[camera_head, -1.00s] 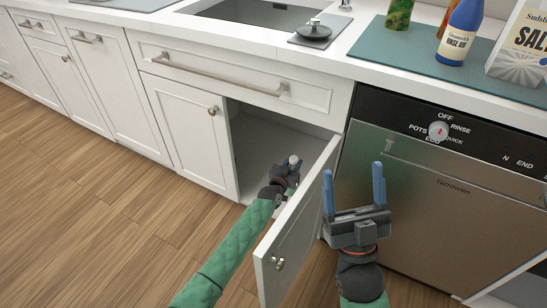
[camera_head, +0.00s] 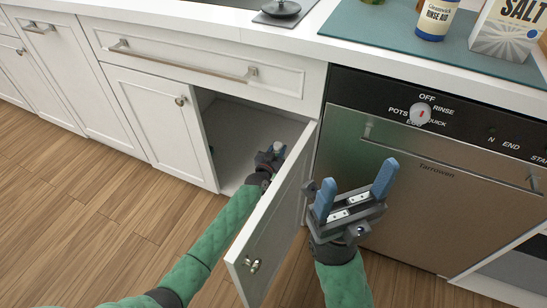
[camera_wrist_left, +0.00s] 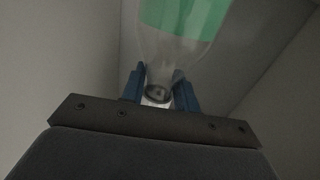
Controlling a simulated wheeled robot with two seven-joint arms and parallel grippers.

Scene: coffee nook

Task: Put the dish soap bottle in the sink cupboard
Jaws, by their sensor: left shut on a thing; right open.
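The sink cupboard (camera_head: 232,128) is open at its right side, with its white door (camera_head: 272,215) swung out towards me. My left gripper (camera_head: 272,156) reaches into the opening, behind the door's edge. In the left wrist view the gripper (camera_wrist_left: 160,90) is shut on the neck of the dish soap bottle (camera_wrist_left: 180,42), a clear bottle with a green label. Its far end runs out of the picture, and I cannot tell whether it touches the cupboard floor. In the head view most of the bottle is hidden. My right gripper (camera_head: 355,191) is open and empty, in front of the dishwasher.
The dishwasher (camera_head: 420,200) stands right of the cupboard. The wooden floor (camera_head: 80,210) is clear at left.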

